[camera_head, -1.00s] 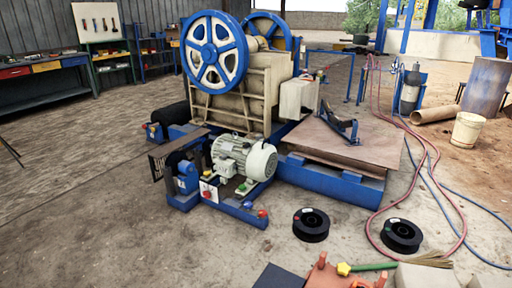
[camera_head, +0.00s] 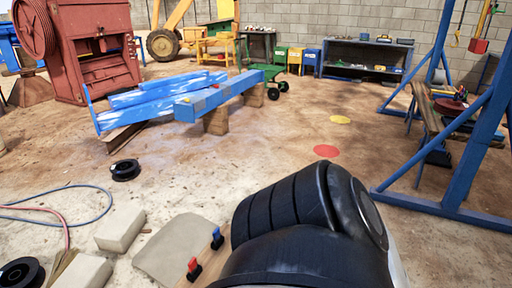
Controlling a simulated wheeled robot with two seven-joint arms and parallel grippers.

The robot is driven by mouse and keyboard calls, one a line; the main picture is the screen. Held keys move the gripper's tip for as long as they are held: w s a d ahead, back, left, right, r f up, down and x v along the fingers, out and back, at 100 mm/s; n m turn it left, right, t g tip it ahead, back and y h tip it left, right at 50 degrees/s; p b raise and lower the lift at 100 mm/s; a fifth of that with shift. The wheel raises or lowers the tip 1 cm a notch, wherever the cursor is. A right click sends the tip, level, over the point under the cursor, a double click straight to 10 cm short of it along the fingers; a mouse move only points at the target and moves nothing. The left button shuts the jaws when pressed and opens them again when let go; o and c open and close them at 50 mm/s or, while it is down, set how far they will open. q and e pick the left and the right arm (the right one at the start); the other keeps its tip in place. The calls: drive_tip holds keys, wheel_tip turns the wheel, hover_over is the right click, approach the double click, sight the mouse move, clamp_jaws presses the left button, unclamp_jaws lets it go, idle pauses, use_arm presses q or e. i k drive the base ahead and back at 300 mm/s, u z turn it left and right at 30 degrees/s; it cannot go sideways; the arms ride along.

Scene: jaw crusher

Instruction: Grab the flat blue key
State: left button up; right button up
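A small blue upright piece (camera_head: 217,238) stands in a dark base on a wooden plank near the bottom middle. A similar red piece (camera_head: 193,268) stands beside it, lower and to the left. At this size I cannot tell whether the blue piece is the flat blue key; no other key shape is clear. A large black ribbed shape close to the camera covers the area right of the plank and may hide more of it. Neither of my grippers is in view.
Concrete blocks (camera_head: 121,229), a pale slab (camera_head: 176,250) and black spools (camera_head: 125,170) lie at the left. Hoses (camera_head: 75,188) curve there. A blue beam (camera_head: 225,94) rests on wooden blocks. A blue frame (camera_head: 452,205) stands at the right. The middle floor is open.

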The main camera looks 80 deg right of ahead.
sight(217, 236)
drive_tip(key=z, duration=3.6)
drive_tip(key=i, duration=3.7)
drive_tip(key=u, duration=2.45)
drive_tip(key=i, duration=1.3)
drive_tip(key=u, duration=2.05)
